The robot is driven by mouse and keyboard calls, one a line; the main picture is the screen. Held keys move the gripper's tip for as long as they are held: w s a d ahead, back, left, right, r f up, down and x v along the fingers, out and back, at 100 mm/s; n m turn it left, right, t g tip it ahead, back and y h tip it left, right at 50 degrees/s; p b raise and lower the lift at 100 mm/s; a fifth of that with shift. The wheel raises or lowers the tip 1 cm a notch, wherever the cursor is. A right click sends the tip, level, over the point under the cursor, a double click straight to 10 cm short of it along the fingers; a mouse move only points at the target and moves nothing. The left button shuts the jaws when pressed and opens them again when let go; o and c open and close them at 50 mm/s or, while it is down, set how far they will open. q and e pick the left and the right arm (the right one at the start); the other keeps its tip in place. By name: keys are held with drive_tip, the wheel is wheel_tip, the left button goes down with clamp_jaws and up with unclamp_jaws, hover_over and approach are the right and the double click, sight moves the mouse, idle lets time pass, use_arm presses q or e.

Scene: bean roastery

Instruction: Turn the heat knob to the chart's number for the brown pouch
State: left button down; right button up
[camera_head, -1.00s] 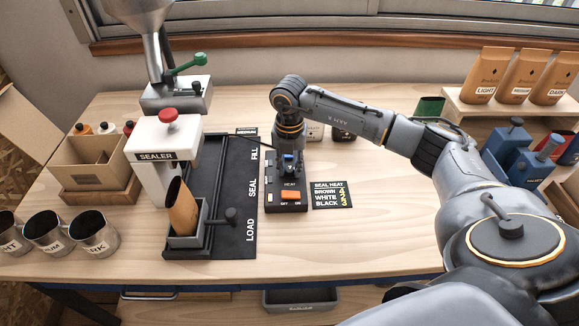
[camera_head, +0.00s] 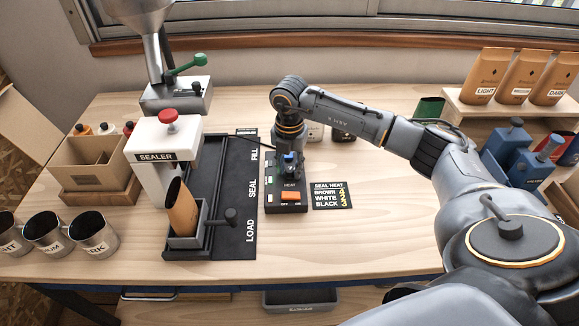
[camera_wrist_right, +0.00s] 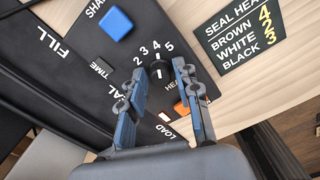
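The black heat knob (camera_wrist_right: 160,70) is on the dark control panel (camera_head: 287,207), within an arc of numbers 2 to 5. In the head view the right gripper (camera_head: 290,163) points down and hides the knob. The seal heat chart (camera_head: 332,195) lists brown 4, white 2, black 3. A brown pouch (camera_head: 182,208) leans in the sealer's holder. My left gripper is out of view.
The sealer (camera_head: 165,140) and its black track (camera_head: 232,200) stand left of the panel. An orange switch (camera_head: 291,196) is at the panel's front. Steel cups (camera_head: 90,237) and a cardboard box (camera_head: 90,165) are further left. Bare table lies right of the chart.

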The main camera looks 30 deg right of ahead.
sight(289, 170)
drive_tip(key=shift+o, duration=0.7)
drive_tip(key=shift+r, duration=0.2)
wheel_tip(289, 170, up, 12)
drive_tip(key=shift+f, duration=0.2)
